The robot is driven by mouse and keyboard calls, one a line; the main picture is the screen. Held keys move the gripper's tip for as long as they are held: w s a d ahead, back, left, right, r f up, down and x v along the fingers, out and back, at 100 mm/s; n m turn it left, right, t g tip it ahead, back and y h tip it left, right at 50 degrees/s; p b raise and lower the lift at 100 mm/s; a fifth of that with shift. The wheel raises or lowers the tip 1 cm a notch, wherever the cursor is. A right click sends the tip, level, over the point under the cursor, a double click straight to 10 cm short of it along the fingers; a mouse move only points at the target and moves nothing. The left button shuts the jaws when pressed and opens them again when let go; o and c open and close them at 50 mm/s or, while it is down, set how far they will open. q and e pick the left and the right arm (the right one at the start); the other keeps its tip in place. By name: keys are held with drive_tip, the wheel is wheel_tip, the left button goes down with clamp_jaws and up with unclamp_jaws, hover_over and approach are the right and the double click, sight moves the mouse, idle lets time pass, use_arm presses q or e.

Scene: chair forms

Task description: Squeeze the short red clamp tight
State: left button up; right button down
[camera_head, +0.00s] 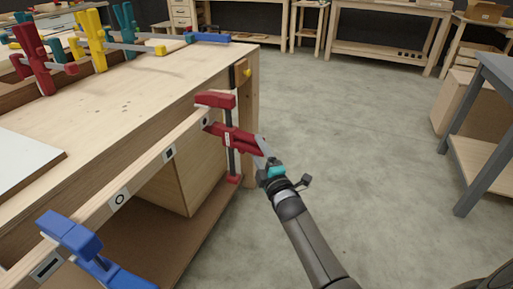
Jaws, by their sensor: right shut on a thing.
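A red clamp (216,99) sits on the right end of a wooden strip (143,176) along the workbench's front side. Its dark bar hangs down to a red foot. My right gripper (256,146) comes from the lower right and is shut on the clamp's red handle part, below the upper jaw. The fingertips are partly hidden by the red part. A blue clamp (72,234) grips the same strip at the lower left. My left gripper is not in view.
The wooden workbench (130,92) carries red, yellow and teal clamps (97,40) at the back left and a blue clamp (207,38) near its far corner. A grey-legged table (483,125) stands at the right. The floor (345,125) between is clear.

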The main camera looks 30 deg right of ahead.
drive_tip(key=shift+s+d+r, duration=0.15)
drive_tip(key=shift+s, duration=0.4)
drive_tip(key=shift+c, duration=1.8)
unclamp_jaws()
drive_tip(key=shift+o, duration=1.3)
drive_tip(key=shift+r+p, duration=0.2)
drive_tip(key=shift+p, duration=0.2)
drive_tip(key=shift+r+p, duration=0.3)
drive_tip(key=shift+p, duration=0.05)
drive_tip(key=shift+w, duration=0.15)
drive_tip(key=shift+w+a+f+b, duration=0.15)
drive_tip(key=shift+w+a+b, duration=0.05)
drive_tip(key=shift+w+b, duration=0.4)
drive_tip(key=shift+w+a, duration=0.1)
drive_tip(key=shift+w, duration=0.25)
